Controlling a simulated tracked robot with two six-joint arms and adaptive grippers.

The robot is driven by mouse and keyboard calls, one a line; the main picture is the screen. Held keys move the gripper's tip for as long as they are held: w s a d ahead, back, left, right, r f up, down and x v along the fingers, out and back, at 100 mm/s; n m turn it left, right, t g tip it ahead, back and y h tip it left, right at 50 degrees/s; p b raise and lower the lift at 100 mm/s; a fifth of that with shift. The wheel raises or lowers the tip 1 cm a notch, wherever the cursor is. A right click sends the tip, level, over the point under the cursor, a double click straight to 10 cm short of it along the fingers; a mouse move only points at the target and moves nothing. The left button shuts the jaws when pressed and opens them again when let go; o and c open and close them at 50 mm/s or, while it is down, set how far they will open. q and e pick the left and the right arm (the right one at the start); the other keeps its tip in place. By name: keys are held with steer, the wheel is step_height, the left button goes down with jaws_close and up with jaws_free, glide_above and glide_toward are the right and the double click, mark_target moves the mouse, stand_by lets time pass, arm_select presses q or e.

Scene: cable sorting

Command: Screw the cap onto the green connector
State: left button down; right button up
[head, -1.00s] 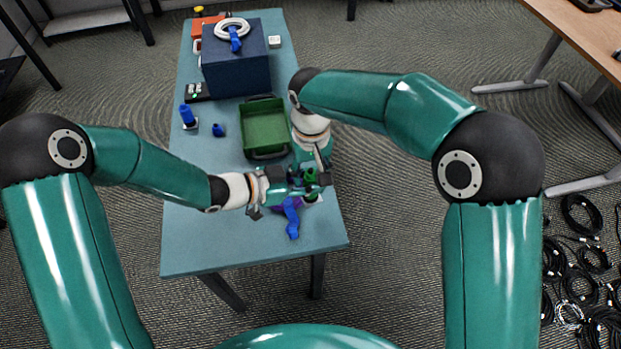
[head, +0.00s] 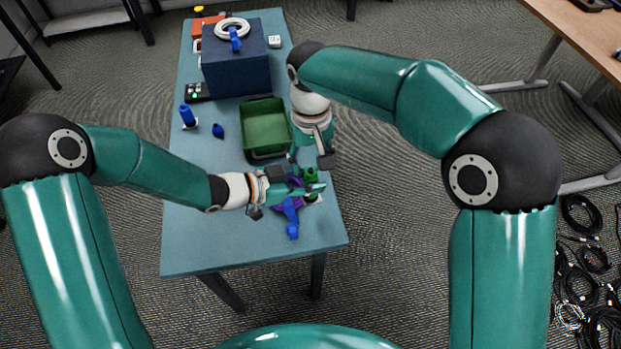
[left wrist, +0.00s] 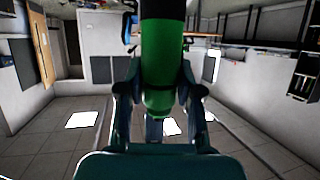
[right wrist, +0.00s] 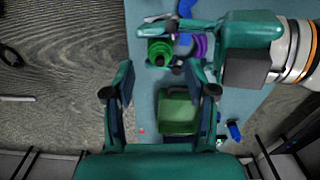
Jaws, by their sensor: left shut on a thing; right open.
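The green connector (head: 310,174) stands upright near the right edge of the table, above a pale base. My left gripper (head: 308,187) is shut on its side, and the left wrist view shows the green cylinder (left wrist: 163,65) between the fingers. In the right wrist view a ridged, round green end (right wrist: 160,48) faces the camera. I cannot tell cap and connector body apart there. My right gripper (right wrist: 159,82) is open, with nothing between its fingers. It hangs over the table just beyond the green connector, apart from it in the right wrist view.
A purple connector (right wrist: 200,48) and a blue one (head: 291,217) lie close to my left gripper. A green tray (head: 265,155) lies behind. Blue parts (head: 218,130) stand on the left, and a dark blue box (head: 236,72) is at the back. The near left tabletop is clear.

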mark_target(311, 169)
steer(key=shift+r, duration=0.1)
steer(key=shift+r+n, duration=1.7)
steer(key=shift+f, duration=0.1)
steer(key=shift+f, duration=3.95)
